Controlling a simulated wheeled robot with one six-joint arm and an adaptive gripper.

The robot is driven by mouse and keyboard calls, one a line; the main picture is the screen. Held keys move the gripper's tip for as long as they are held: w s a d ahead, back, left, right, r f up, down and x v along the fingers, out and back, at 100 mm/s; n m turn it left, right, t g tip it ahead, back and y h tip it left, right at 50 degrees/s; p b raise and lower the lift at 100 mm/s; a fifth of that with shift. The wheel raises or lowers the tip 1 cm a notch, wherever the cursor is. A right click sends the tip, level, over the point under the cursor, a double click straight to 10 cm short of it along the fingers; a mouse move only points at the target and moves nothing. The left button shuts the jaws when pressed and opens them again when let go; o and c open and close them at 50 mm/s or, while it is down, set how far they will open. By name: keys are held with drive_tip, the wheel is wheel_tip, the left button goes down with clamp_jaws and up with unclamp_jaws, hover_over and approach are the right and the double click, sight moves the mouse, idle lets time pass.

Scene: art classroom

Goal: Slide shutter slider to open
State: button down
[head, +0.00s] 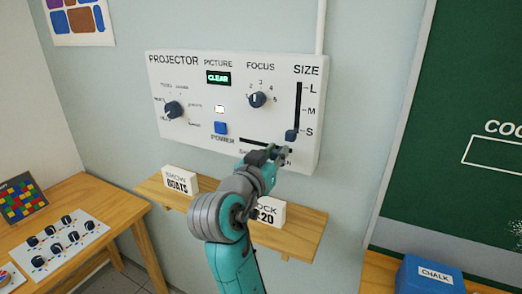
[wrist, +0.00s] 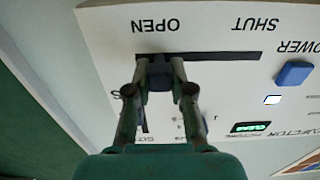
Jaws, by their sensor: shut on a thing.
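The white projector panel (head: 185,75) hangs on the wall and fills much of the wrist view, upside down. Its shutter slot (wrist: 225,56) is a dark horizontal track with SHUT and OPEN labels. The dark shutter slider knob (wrist: 160,78) sits at the OPEN end of the slot, below the OPEN word in the wrist view. My gripper (wrist: 160,70) is shut on the knob, one finger on each side. In the head view my gripper (head: 281,152) is at the panel's lower right and hides the knob and part of the labels.
The size slider (head: 291,135) stands at S just above my gripper. A blue power button (head: 221,128), a focus knob (head: 257,99) and a CLEAR display (head: 218,78) are on the panel. A wooden shelf (head: 305,228) with two cards is below.

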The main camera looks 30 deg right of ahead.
drive_tip(key=shift+s+d, duration=0.25)
drive_tip(key=shift+s, duration=0.1)
drive_tip(key=c, duration=1)
unclamp_jaws()
drive_tip(key=shift+s+d, duration=0.1)
drive_tip(key=shift+s+a, duration=0.1)
drive_tip(key=shift+a, duration=0.25)
drive_tip(key=v, duration=1.1)
drive_tip(key=shift+s, duration=0.15)
drive_tip(key=shift+a, duration=0.1)
